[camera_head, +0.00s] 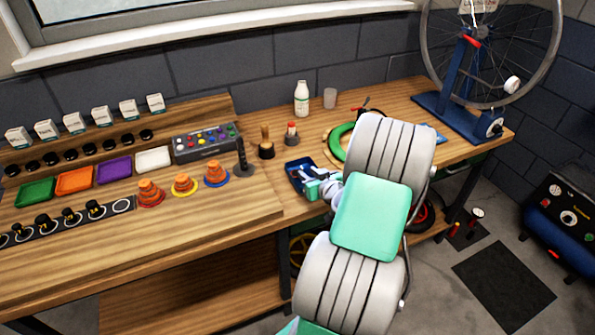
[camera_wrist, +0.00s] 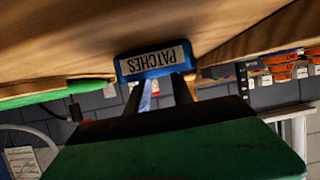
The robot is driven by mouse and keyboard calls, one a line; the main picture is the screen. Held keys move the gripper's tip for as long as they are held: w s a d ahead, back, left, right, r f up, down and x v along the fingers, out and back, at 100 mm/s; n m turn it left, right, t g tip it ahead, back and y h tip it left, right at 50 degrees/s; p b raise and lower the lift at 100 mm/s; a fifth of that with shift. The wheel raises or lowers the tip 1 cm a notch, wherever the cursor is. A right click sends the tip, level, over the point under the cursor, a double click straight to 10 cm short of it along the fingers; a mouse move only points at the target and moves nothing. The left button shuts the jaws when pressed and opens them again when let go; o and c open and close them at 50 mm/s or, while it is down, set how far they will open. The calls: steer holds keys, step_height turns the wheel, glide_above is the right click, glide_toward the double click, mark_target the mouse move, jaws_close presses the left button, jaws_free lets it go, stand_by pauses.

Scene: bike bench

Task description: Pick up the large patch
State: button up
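A small dark blue tray (camera_head: 298,166) sits on the bench top, just left of my gripper (camera_head: 318,184) in the head view. In the wrist view the blue tray (camera_wrist: 126,68) shows its front wall with an upside-down PATCHES label, just beyond the fingertips. My gripper (camera_wrist: 158,88) has its two dark fingers apart, with a gap between them. I cannot make out the large patch in either view; the tray's inside is hidden in the wrist view and too small to read in the head view.
A wooden-handled tool (camera_head: 266,143) and a red-capped pot (camera_head: 291,134) stand behind the tray. A green ring (camera_head: 338,142) lies to its right, partly behind my arm. A white bottle (camera_head: 302,98) and a cup (camera_head: 330,98) stand farther back. Bare bench lies left of the tray.

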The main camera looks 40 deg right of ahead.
mark_target(304, 169)
steer(key=p+x, duration=0.1)
steer(key=x, duration=0.3)
steer(key=shift+d+r, duration=0.1)
steer(key=shift+d, duration=0.05)
steer(key=shift+w+d+f, duration=0.15)
steer(key=shift+w+f, duration=0.1)
steer(key=shift+w, duration=0.1)
steer(key=shift+s, duration=0.1)
steer(key=shift+c, duration=0.5)
jaws_close()
